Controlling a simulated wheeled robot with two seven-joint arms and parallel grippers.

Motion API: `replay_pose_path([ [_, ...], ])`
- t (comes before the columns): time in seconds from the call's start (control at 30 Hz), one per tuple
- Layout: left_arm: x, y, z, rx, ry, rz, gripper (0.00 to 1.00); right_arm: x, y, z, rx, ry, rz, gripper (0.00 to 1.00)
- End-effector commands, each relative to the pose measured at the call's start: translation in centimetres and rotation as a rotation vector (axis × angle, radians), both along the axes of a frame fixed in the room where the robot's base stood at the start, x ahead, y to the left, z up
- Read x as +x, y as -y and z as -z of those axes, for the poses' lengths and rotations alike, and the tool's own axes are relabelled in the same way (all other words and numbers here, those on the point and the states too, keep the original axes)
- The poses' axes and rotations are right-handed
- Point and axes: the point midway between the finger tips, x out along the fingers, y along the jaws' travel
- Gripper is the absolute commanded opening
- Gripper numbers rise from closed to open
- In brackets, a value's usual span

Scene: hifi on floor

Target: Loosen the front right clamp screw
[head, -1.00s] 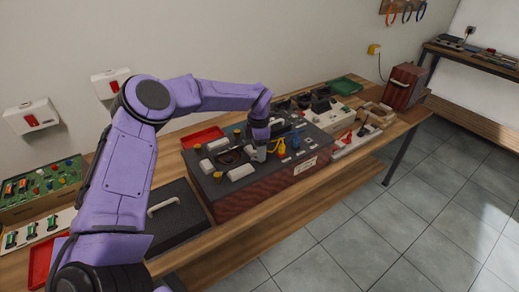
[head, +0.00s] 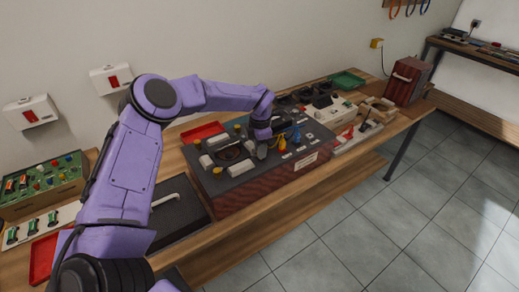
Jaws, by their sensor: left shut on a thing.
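A dark device with reddish sides (head: 245,195) sits on the bench, with a round opening (head: 229,153) and pale blocks on its top. Yellow knobs, which look like clamp screws, show at its back left (head: 197,144), back right (head: 238,128) and front left (head: 217,171). My left gripper (head: 262,151) points down at the front right of the opening, low against the top. It is shut on what appears to be the front right clamp screw, which the fingers hide. My right gripper is not in view.
Yellow and blue parts (head: 282,141) stand close to the right of my gripper. A black case with a pale handle (head: 166,200) lies to the left, a red tray (head: 202,132) behind. More equipment fills the bench's right (head: 345,120). The floor in front is clear.

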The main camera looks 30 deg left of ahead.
Motion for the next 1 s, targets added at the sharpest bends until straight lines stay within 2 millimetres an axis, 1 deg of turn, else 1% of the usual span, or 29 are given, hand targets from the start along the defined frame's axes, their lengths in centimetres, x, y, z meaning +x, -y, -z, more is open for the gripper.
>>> replay_pose_path([
  [0.03,0.0,0.2,0.4,-0.003,0.000,-0.017,0.00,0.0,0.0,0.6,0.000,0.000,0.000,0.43],
  [0.27,0.0,0.2,0.6,-0.005,0.001,-0.180,0.00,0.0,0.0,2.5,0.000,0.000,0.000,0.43],
  [1.0,0.0,0.0,0.6,-0.005,0.000,-0.883,0.00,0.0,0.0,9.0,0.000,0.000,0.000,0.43],
])
